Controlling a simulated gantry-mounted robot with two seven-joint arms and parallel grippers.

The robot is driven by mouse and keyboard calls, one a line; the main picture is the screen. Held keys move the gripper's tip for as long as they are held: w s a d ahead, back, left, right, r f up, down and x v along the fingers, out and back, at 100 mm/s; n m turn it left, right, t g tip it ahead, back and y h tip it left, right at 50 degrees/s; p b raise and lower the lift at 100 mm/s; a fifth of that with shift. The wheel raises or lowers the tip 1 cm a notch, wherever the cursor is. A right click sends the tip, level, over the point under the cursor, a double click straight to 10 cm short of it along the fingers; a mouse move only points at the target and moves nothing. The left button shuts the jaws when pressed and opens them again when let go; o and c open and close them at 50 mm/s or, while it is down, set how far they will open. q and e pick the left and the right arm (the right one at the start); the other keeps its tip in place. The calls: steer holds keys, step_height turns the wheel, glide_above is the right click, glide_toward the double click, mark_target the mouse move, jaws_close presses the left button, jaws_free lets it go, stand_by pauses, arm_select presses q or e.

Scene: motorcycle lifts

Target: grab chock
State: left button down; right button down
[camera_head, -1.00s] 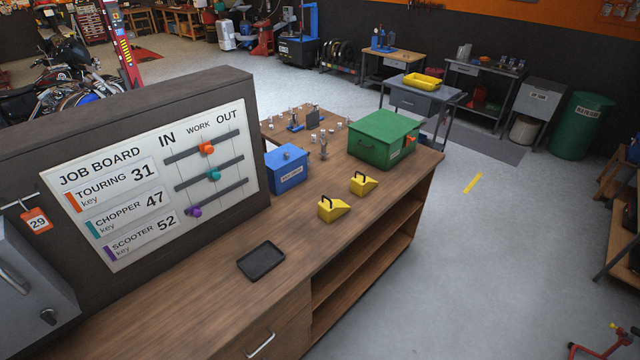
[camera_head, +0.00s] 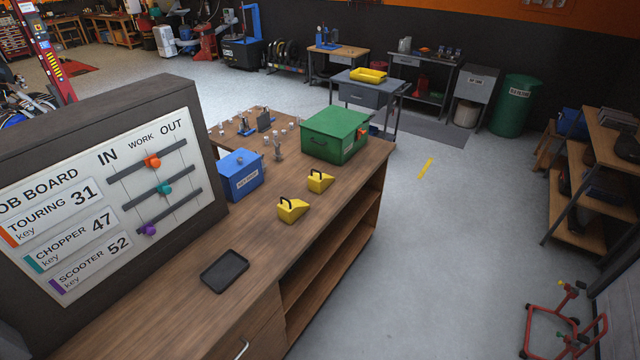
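Two yellow wedge-shaped chocks with dark handles stand on the wooden counter. The nearer chock (camera_head: 292,210) is near the middle of the counter top. The farther chock (camera_head: 319,181) is behind it and a little to the right, apart from it. Neither of my grippers shows in the head view.
On the counter (camera_head: 180,318) are a black tray (camera_head: 224,270), a blue box (camera_head: 241,175) and a green box (camera_head: 334,134). The job board (camera_head: 95,205) stands along the left. Open floor lies right of the counter, with a red stand (camera_head: 563,325) at lower right.

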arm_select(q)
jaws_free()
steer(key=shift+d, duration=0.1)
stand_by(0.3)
